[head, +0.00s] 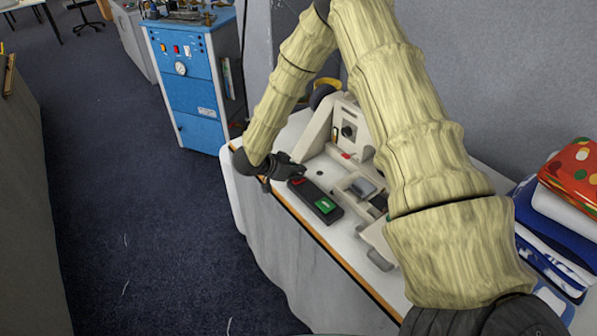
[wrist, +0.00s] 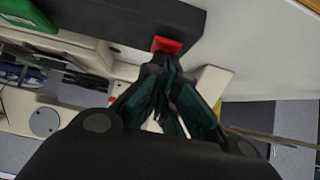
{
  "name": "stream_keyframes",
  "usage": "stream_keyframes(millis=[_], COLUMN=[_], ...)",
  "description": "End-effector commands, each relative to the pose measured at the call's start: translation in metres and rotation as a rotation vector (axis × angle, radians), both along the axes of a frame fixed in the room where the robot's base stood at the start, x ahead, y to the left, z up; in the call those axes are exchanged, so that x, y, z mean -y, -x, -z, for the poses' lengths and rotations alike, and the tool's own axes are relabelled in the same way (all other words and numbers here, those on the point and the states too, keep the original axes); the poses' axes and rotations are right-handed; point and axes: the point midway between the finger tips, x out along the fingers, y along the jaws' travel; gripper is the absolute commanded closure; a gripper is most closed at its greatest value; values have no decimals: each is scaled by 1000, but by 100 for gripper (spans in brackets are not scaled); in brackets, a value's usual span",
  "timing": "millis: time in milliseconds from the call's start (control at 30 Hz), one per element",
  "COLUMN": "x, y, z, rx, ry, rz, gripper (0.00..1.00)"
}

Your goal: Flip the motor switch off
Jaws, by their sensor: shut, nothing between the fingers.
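The motor switch is a dark elongated box (head: 312,196) on the white machine table, with a green button (head: 325,205) at its near end and a red button (head: 297,181) at its far end. In the wrist view the dark box (wrist: 120,18) runs along the top, the red button (wrist: 168,45) just beyond my fingertips and the green button (wrist: 20,16) at upper left. My gripper (head: 296,171) is shut and empty, its tips (wrist: 166,66) right by the red button. I cannot tell whether they touch it.
A cream sewing machine (head: 345,130) stands behind the switch, close to my arm. Folded fabrics (head: 570,205) lie at the right. A blue cabinet (head: 195,75) stands beyond the table's far end. The floor (head: 140,220) at left is clear.

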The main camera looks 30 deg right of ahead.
Motion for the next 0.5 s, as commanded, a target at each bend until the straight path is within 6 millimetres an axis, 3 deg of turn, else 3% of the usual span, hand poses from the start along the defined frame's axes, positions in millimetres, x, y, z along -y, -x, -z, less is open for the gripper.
stream_keyframes(millis=[500], x=[-11], y=[1], z=[1], rx=[-1], ry=[-2], rz=[-1], gripper=[100])
